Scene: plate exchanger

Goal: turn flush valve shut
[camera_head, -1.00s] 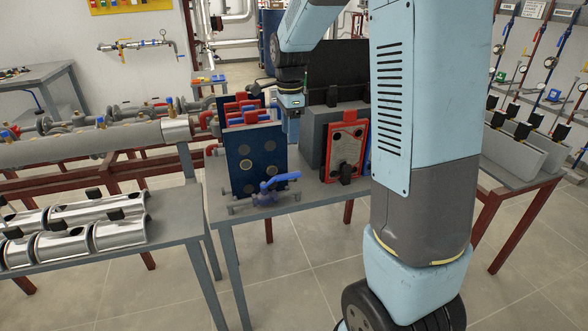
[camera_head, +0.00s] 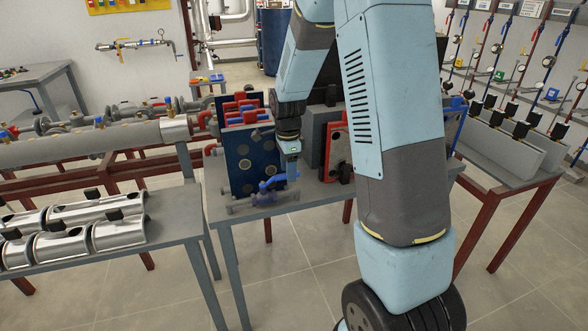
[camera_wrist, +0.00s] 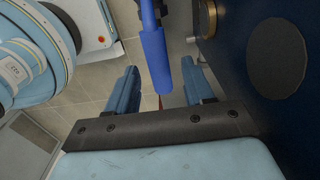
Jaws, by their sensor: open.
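The flush valve is a small grey valve (camera_head: 238,204) at the front edge of the grey bench, with a blue lever handle (camera_head: 271,183) pointing right in the head view. My gripper (camera_head: 292,172) is pointed down at the handle's right end, beside the dark blue plate. In the wrist view my gripper (camera_wrist: 159,70) is open. The blue handle (camera_wrist: 154,52) runs in from the top and its end lies between the two fingers, with a gap on each side. I cannot tell whether its depth matches the fingertips. The valve body is mostly out of the wrist view.
The dark blue end plate (camera_head: 247,163) stands close behind the handle; it fills the right of the wrist view (camera_wrist: 285,130). A red-framed plate (camera_head: 338,155) on a grey block stands to the right. A side bench (camera_head: 172,222) with metal covers is at left.

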